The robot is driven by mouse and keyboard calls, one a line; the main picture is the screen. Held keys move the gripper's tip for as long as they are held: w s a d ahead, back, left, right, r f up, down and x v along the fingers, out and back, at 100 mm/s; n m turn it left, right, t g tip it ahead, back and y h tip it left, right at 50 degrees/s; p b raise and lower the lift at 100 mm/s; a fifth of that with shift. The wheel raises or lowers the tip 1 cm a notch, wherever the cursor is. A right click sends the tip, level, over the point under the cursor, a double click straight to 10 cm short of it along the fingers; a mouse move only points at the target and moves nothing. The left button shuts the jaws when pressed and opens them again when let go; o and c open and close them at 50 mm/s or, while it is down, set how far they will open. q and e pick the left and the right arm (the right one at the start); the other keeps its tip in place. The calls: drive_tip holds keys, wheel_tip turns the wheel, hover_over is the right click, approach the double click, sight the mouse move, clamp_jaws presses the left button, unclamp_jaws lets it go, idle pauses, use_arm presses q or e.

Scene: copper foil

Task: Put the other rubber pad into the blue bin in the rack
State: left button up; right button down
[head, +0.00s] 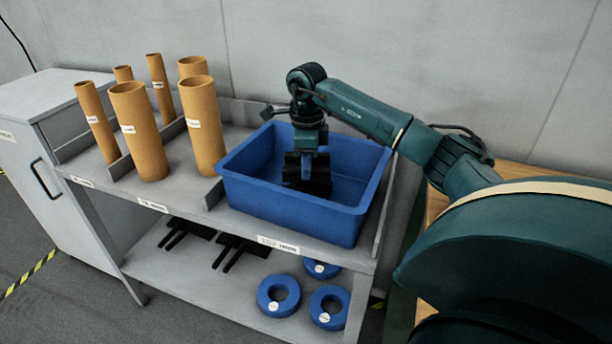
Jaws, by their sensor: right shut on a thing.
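The blue bin (288,200) stands on the right end of the rack's upper shelf, upright and open at the top. My right gripper (307,184) reaches down into it from above, with its lower end below the rim. The gripper is shut on a dark thing, which I take to be the rubber pad. The dark pad and the dark jaws blend together, so its outline is unclear. I cannot tell whether it touches the bin floor. Part of the bin's inside is hidden behind the gripper. My left gripper is out of view.
Several tan cardboard tubes (139,135) stand on the shelf left of the bin. Black forked pieces (240,246) and blue rings (279,295) lie on the lower shelf. A grey cabinet (45,160) adjoins the rack at left. A wall stands close behind.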

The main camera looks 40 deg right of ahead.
drive_tip(key=shift+f, duration=1.4)
drive_tip(key=shift+f, duration=0.1)
drive_tip(key=shift+f, duration=0.3)
drive_tip(key=c, duration=1.4)
unclamp_jaws()
drive_tip(key=shift+o, duration=0.2)
wheel_tip(320, 180, up, 13)
drive_tip(key=shift+f, duration=0.1)
